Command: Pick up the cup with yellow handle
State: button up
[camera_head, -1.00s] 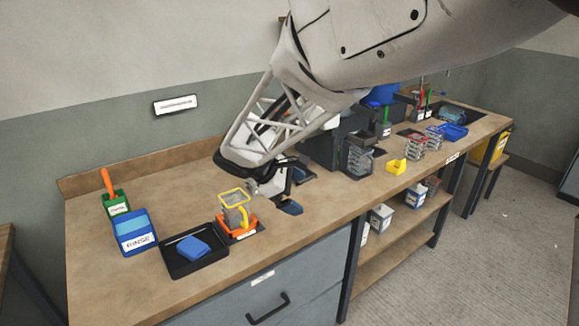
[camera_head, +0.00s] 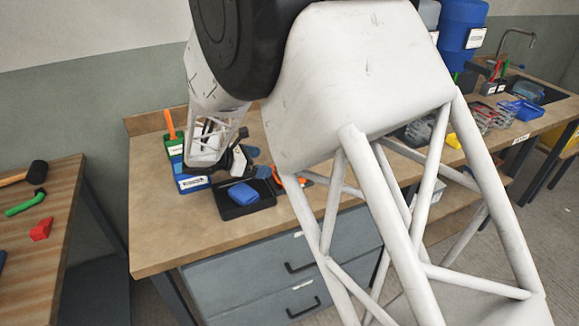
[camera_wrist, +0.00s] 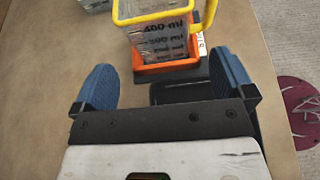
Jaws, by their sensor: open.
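The cup with yellow handle (camera_wrist: 158,38) stands upright at the top middle of the wrist view. It is clear, with dark volume marks and a yellow rim. Its yellow handle (camera_wrist: 208,14) points right. It sits in an orange base (camera_wrist: 168,69). In the head view my arm covers the cup; only bits of orange show beside the arm. My gripper (camera_wrist: 162,64) is open and empty, its blue fingers spread to either side of the base, short of the cup. The gripper also shows in the head view (camera_head: 258,161), small and partly covered by my wrist.
A side table (camera_head: 60,222) at left carries a mallet and tools. The bench's front left is clear.

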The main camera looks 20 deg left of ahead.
jog(key=shift+a+f, duration=0.15)
jog(key=shift+f, duration=0.05)
jog(key=shift+x, duration=1.25)
jog(key=shift+x, duration=2.65)
jog(key=shift+r, duration=0.15)
jog(key=c, duration=0.9)
jog(key=shift+o, duration=0.2)
